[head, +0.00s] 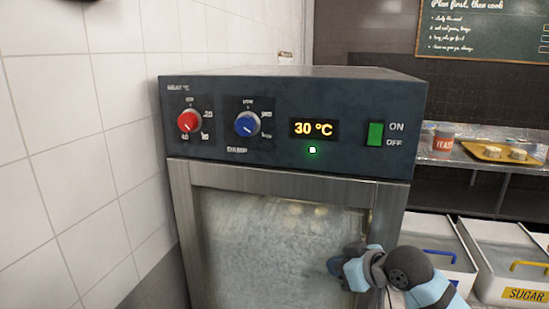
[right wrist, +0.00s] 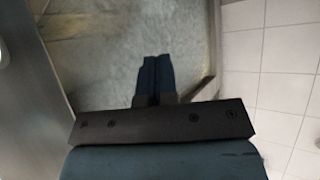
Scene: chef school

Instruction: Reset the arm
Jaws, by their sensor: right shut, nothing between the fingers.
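My right gripper (head: 338,266) is in front of the glass door of a dark proofing cabinet (head: 345,104), at the lower right of the door. In the right wrist view its two fingers (right wrist: 158,78) are together with nothing between them. The cabinet has a red knob (head: 190,122), a blue knob (head: 247,124), a display (head: 313,129) reading 30 °C and a lit green switch (head: 375,134) beside ON and OFF labels. The cabinet door (head: 265,250) is frosted and appears shut. My left gripper is not in view.
A white tiled wall (head: 60,130) stands close on the left. On the right, a metal shelf holds a yeast jar (head: 443,141) and a yellow tray (head: 483,152). A chalkboard (head: 485,30) hangs behind.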

